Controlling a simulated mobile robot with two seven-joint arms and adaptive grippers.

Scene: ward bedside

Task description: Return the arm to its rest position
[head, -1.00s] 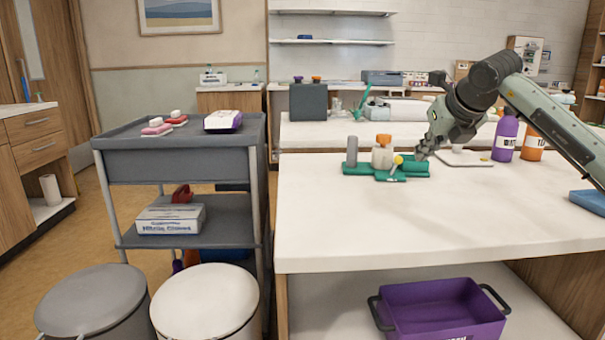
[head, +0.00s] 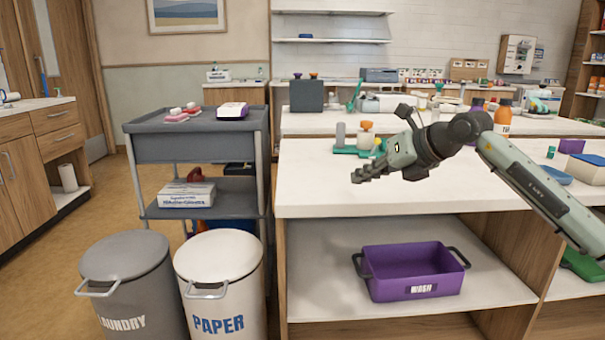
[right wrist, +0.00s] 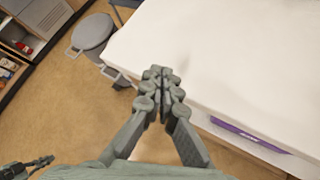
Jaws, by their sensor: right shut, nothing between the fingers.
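My right arm (head: 540,185) comes in from the right in the head view. Its gripper (head: 356,176) is shut and empty, held in the air over the front part of the white table (head: 310,185) and pointing left. In the right wrist view the gripper's fingers (right wrist: 160,72) are closed together, with the table's edge and the floor below.
A green tray (head: 345,150) with bottles stands behind the gripper. A purple wash tub (head: 415,270) sits on the shelf below. A grey cart (head: 195,145), a laundry bin (head: 125,270) and a paper bin (head: 220,270) stand left. The table's front left is clear.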

